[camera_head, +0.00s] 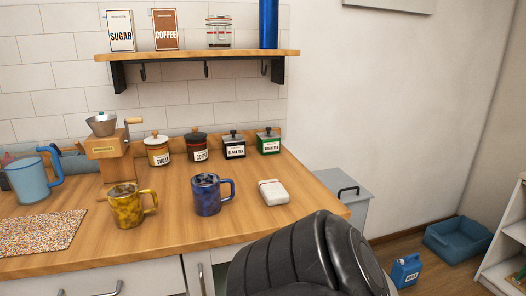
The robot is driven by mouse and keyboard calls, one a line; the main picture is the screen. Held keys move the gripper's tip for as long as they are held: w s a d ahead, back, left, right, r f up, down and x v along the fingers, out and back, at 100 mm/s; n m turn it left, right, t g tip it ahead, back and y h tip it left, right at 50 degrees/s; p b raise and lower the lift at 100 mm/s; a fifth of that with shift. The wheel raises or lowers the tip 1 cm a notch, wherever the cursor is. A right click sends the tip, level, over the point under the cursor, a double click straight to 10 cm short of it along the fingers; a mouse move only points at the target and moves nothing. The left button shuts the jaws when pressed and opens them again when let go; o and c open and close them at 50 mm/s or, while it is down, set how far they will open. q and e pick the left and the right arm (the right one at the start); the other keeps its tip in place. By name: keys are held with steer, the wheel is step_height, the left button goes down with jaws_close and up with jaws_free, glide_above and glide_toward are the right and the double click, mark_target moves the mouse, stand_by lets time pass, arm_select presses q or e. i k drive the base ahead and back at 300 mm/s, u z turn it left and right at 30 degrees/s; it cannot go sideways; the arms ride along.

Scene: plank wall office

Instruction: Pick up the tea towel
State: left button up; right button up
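A small white folded bundle (273,191) with a thin brown band lies on the wooden counter (250,227) near its right end. It looks like the folded tea towel, but it is too small to be sure of the cloth. It lies flat, apart from the blue mug to its left. Neither of my grippers shows in the head view, so nothing is seen touching the bundle.
A blue mug (207,195) and a yellow mug (128,206) stand left of the bundle. Several lidded jars, including a green one (268,142), line the wall behind. A grinder (107,150) and blue jug (32,178) stand left. A dark ribbed shape hides the lower middle.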

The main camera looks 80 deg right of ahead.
mark_target(272, 191)
steer(key=k, duration=0.7)
steer(key=z, duration=0.9)
